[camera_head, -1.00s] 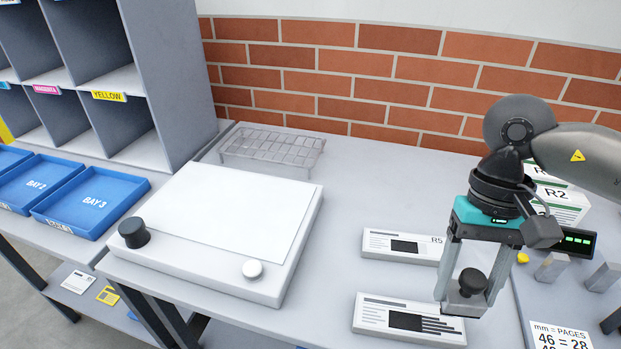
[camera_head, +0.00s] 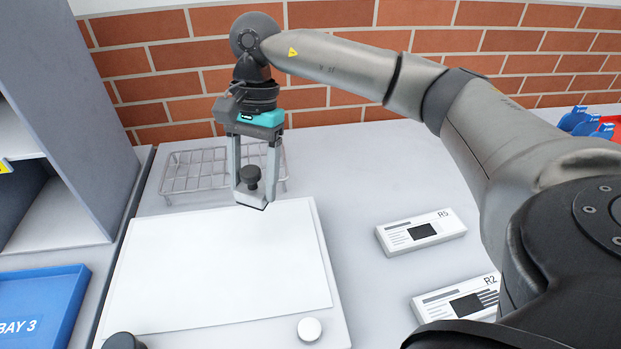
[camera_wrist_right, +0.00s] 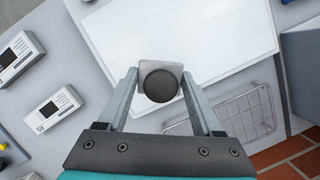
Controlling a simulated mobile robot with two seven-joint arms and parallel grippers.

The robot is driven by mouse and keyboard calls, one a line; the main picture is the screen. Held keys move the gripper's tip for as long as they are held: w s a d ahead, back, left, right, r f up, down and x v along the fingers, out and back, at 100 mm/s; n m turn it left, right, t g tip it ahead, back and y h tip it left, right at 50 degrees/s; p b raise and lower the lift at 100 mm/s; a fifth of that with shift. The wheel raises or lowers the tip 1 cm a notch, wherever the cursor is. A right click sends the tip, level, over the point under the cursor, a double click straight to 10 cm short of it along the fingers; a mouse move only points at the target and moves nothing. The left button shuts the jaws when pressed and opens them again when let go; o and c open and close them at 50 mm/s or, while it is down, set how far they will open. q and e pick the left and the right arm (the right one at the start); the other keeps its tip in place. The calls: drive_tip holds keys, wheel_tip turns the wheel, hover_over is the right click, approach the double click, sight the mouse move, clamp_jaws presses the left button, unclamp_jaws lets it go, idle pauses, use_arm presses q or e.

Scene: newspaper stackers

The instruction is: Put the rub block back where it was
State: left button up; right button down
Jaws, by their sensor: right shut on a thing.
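The rub block (camera_head: 250,192) is a small grey block with a round black knob on top. My right gripper (camera_head: 254,190) is shut on it. In the head view it hangs above the far edge of the white flat board (camera_head: 225,265), in front of the wire rack (camera_head: 195,172). In the right wrist view the block (camera_wrist_right: 147,68) sits between the fingertips with the board's sheet (camera_wrist_right: 190,35) below it and the rack (camera_wrist_right: 245,115) at the lower right. My left gripper is not in view.
Two white labelled packs, R5 (camera_head: 420,232) and R2 (camera_head: 462,297), lie right of the board. A blue BAY 3 tray (camera_head: 40,310) and grey shelving (camera_head: 70,130) stand at left. A brick wall (camera_head: 340,75) closes the back. The table between board and packs is clear.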

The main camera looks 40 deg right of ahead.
drive_tip(key=w+d+r+m+t+h+p, duration=0.1)
drive_tip(key=w+d+r+m+t+h, duration=0.15)
drive_tip(key=d+m, duration=0.9)
drive_tip(key=w+d+r+m+t+h+p, duration=0.15)
drive_tip(key=w+d+m, duration=0.25)
drive_tip(key=d+m, duration=0.7)
use_arm(q)
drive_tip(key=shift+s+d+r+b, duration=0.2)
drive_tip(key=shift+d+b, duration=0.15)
drive_tip(key=shift+b, duration=0.85)
use_arm(e)
drive_tip(key=a+f+m, duration=0.1)
drive_tip(key=f, duration=1.1)
drive_tip(key=a+f+m, duration=0.1)
drive_tip(key=f, duration=0.6)
drive_tip(key=shift+s+a+m+t+y, duration=0.2)
drive_tip(key=shift+a+m+t+y, duration=0.15)
drive_tip(key=shift+t+y, duration=0.05)
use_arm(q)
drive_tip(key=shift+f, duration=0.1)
use_arm(e)
drive_tip(key=shift+f, duration=0.1)
drive_tip(key=c, duration=0.5)
unclamp_jaws()
drive_tip(key=shift+f, duration=0.2)
drive_tip(key=o, duration=0.5)
drive_tip(key=shift+c, duration=0.2)
drive_tip(key=shift+r, duration=0.1)
